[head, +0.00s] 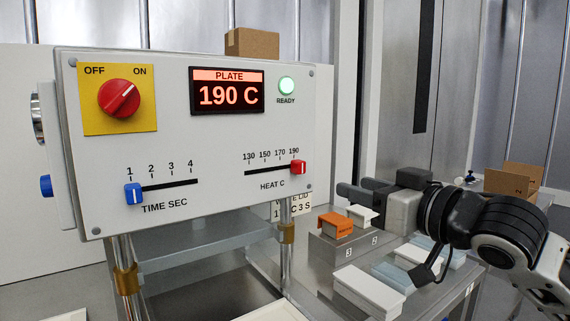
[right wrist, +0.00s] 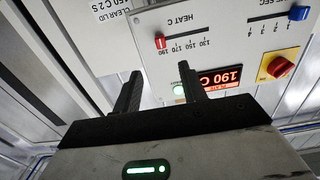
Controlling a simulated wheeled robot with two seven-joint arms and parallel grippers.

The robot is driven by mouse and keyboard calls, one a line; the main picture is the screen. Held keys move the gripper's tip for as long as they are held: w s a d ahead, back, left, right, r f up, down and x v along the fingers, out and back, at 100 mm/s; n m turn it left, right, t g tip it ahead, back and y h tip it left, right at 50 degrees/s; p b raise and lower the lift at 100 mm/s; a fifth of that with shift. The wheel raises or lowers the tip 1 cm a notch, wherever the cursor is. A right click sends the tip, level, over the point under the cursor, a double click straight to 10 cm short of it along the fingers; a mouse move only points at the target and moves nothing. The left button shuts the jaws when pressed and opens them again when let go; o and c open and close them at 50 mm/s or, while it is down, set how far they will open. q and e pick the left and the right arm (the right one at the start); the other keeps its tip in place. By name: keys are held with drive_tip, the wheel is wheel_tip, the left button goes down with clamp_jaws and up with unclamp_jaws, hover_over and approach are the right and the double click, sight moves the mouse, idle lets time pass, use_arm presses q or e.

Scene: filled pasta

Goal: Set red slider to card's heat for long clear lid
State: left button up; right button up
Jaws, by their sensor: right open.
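The red slider (head: 298,167) is at the right end of the HEAT C slot, at the 190 mark, on the white control panel (head: 215,130). The display (head: 228,94) reads PLATE 190 C. The red slider also shows in the right wrist view (right wrist: 160,42), ahead of the fingers. My right gripper (head: 352,195) is open and empty, to the right of the slider and apart from it. A card (right wrist: 112,10), cut off by the top edge of the right wrist view, reads CLEAR LID, 150 C 2 S. My left gripper is out of view.
A blue TIME SEC slider (head: 134,194) is at 1. Below my right arm, an orange block (head: 336,226) and several pale blocks sit on a grey stand and bench. A cardboard box (head: 252,43) is behind.

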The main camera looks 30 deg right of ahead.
approach(303, 167)
drive_tip(key=w+p, duration=0.4)
drive_tip(key=w, duration=0.1)
drive_tip(key=w+p, duration=0.2)
drive_tip(key=shift+w+a+r, duration=0.2)
drive_tip(key=shift+w+a, duration=0.1)
drive_tip(key=shift+w, duration=0.1)
drive_tip(key=shift+w+a+f+p, duration=0.1)
drive_tip(key=shift+w+p, duration=0.1)
drive_tip(key=shift+w, duration=0.2)
drive_tip(key=shift+w+a+f+p, duration=0.1)
drive_tip(key=shift+w+p, duration=0.1)
drive_tip(key=shift+w, duration=0.2)
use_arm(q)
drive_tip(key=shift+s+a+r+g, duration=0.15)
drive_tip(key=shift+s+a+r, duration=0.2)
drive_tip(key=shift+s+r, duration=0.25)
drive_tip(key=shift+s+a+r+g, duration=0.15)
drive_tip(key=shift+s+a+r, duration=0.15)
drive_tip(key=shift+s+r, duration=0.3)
use_arm(e)
drive_tip(key=shift+d, duration=0.1)
